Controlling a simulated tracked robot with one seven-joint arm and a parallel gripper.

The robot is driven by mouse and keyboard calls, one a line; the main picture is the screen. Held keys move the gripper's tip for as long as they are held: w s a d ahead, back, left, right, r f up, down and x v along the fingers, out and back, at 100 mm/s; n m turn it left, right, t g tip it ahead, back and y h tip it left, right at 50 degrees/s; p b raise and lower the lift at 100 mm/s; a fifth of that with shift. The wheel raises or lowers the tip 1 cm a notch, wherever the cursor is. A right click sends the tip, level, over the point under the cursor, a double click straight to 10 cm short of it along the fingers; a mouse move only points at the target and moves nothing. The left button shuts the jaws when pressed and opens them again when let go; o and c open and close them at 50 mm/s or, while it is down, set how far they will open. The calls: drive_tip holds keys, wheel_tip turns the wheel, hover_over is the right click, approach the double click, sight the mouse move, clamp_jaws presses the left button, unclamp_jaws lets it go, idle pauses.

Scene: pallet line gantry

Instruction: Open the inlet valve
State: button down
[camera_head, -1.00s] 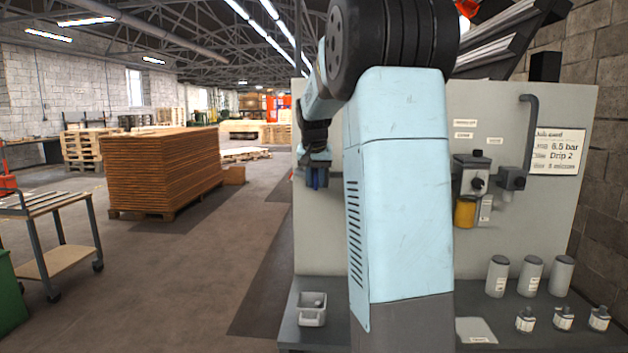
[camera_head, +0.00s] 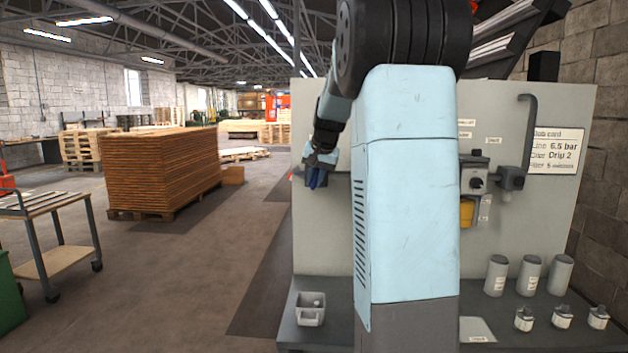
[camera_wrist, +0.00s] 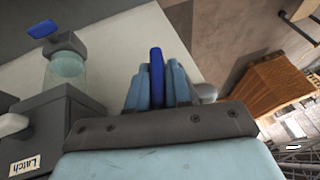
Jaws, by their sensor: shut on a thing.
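My gripper (camera_wrist: 157,88) is shut on a blue handle (camera_wrist: 156,62), which stands upright between its pale blue fingers in the wrist view. In the head view, my gripper (camera_head: 320,165) is tilted at the left end of the grey panel, with the blue handle (camera_head: 315,179) below it. The handle appears to be the inlet valve's lever; no label for it is legible. The valve body behind it is mostly hidden by the fingers; a rounded metal end shows beside them.
My arm hides the middle of the panel (camera_head: 400,300)... The bench holds a small bin (camera_head: 310,312) and several grey canisters (camera_head: 530,275).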

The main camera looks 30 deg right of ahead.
drive_tip(key=m+t+y, duration=0.1)
drive_tip(key=t+y, duration=0.2)
drive_tip(key=y, duration=0.1)
drive_tip(key=m+t+y, duration=0.1)
drive_tip(key=t+y, duration=0.2)
drive_tip(key=shift+f+y, duration=0.15)
drive_tip(key=shift+y, duration=0.15)
drive_tip(key=shift+t, duration=0.3)
idle(0.4)
drive_tip(key=c, duration=1.1)
unclamp_jaws()
